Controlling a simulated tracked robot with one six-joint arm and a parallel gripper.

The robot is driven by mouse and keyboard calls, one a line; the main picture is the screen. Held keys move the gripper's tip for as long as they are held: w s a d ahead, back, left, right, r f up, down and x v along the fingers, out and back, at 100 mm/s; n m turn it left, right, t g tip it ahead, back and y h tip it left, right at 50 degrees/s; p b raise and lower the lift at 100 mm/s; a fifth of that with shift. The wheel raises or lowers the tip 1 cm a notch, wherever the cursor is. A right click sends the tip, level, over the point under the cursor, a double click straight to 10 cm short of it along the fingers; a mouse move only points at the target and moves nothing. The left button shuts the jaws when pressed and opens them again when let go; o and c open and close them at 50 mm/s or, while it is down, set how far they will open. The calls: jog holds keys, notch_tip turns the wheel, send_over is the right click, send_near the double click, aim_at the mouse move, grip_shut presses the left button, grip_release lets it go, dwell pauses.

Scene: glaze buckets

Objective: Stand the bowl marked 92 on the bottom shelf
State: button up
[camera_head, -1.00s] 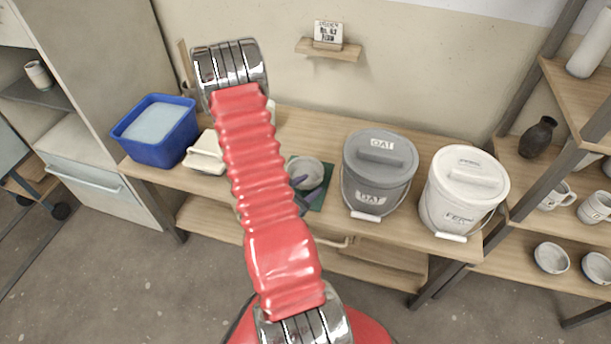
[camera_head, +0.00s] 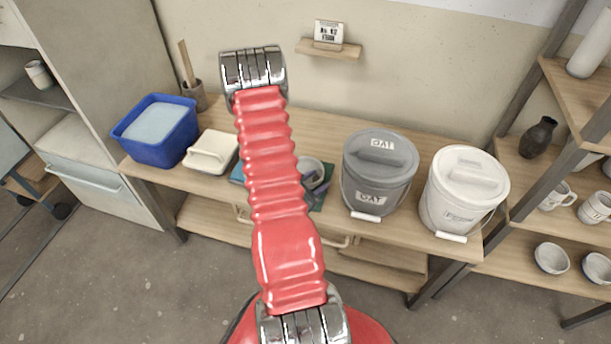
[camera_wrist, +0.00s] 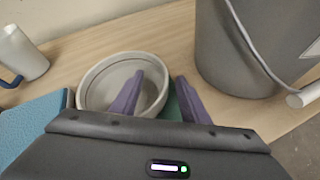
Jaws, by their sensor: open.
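A round grey bowl (camera_wrist: 92,92) sits on the worktop by a green mat, with no number readable on it. In the head view the bowl (camera_head: 311,166) is partly hidden by my red arm. My gripper (camera_wrist: 159,75) has purple fingers, apart and empty. In the wrist view the left finger overlaps the bowl's inside and the right finger is just outside its right rim; I cannot tell whether they touch it. The right-hand rack's lower shelf (camera_head: 520,266) holds bowls; whether it is the bottom one is unclear.
A grey OAT bucket (camera_head: 378,172) stands close right of the bowl, with a white bucket (camera_head: 461,190) beyond. A blue tub (camera_head: 157,130) and cream lidded box (camera_head: 210,152) stand left. A small wall shelf (camera_head: 328,49) is above. A blue object (camera_wrist: 30,122) lies left of the bowl.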

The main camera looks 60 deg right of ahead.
dwell(0.4)
grip_shut()
dwell(0.4)
